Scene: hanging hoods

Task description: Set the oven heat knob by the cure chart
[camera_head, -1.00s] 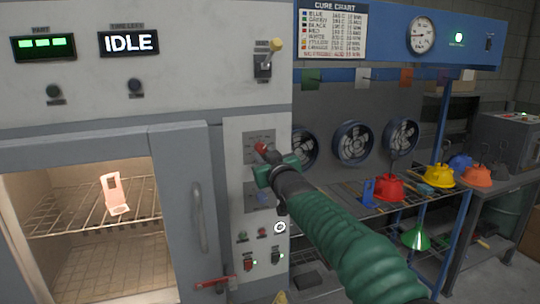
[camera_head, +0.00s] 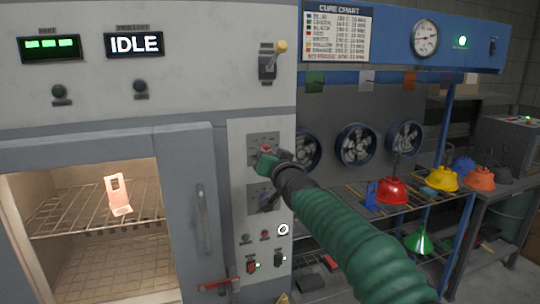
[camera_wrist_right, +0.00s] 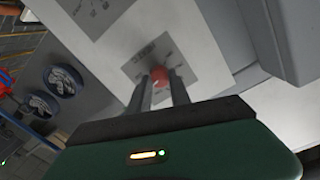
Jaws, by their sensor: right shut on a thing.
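The red heat knob (camera_wrist_right: 159,77) sits on a grey dial plate on the oven's white control panel. My right gripper (camera_wrist_right: 160,84) is shut on the red knob, one finger on each side. In the head view the gripper (camera_head: 267,155) covers most of the knob; a bit of red shows above it. The dial markings are too small to read. A second knob (camera_head: 268,198) sits on the plate below. The cure chart (camera_head: 336,31) hangs at the upper right, with rows of colour names and numbers. My left gripper is not in view.
The oven (camera_head: 180,150) shows a pink part (camera_head: 119,194) on its rack. The display (camera_head: 134,44) reads IDLE. Small switches (camera_head: 251,266) sit low on the panel. Coloured hoods (camera_head: 392,191) stand on the shelf at right, with fans behind.

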